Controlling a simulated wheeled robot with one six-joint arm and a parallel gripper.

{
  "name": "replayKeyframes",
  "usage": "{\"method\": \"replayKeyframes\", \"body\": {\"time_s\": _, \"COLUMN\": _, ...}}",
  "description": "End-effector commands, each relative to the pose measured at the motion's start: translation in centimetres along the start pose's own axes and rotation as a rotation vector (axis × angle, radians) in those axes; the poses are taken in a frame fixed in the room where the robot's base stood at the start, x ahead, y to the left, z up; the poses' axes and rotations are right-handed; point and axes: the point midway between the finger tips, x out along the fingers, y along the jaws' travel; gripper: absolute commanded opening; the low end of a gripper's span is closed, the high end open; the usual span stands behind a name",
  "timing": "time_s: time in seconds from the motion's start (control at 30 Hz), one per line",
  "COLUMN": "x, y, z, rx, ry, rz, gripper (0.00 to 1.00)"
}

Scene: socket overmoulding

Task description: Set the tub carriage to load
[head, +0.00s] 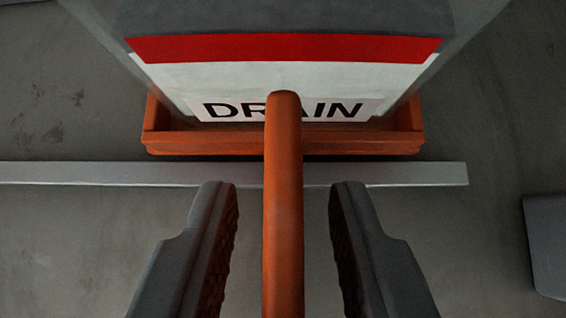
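An orange bar (284,215) rises in the middle of the head view, its rounded end in front of the sign. My gripper (283,192) is open, one finger on each side of the bar, with a gap on both sides. Beyond it is an orange tray-like frame (205,143), perhaps part of the tub carriage. A grey box-shaped body (240,15) stands within or behind this frame. Its face has a red band (280,47) over a white panel marked "DRAIN" (228,110). The bar hides the middle of that word. Whether the bar joins the frame cannot be told.
A pale grey rail (90,173) runs left to right just in front of the orange frame and ends at the right. A dark grey block (546,245) sits at the right edge. Stained grey floor (60,100) shows around them.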

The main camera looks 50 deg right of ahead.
Motion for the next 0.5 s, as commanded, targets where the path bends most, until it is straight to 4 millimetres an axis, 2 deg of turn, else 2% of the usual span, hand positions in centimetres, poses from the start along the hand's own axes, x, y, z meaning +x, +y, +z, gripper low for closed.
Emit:
{"method": "replayKeyframes", "body": {"time_s": 0.13, "x": 0.67, "y": 0.02, "z": 0.02, "rx": -0.001, "ry": -0.001, "rz": 0.0, "gripper": 0.29}}
{"method": "replayKeyframes", "body": {"time_s": 0.4, "x": 0.76, "y": 0.01, "z": 0.03, "rx": -0.001, "ry": -0.001, "rz": 0.0, "gripper": 0.29}}
{"method": "replayKeyframes", "body": {"time_s": 0.43, "x": 0.76, "y": 0.01, "z": 0.03, "rx": -0.001, "ry": 0.0, "rz": 0.0, "gripper": 0.27}}
{"method": "replayKeyframes", "body": {"time_s": 0.5, "x": 0.76, "y": 0.0, "z": 0.03, "rx": -0.001, "ry": -0.001, "rz": 0.0, "gripper": 0.13}}
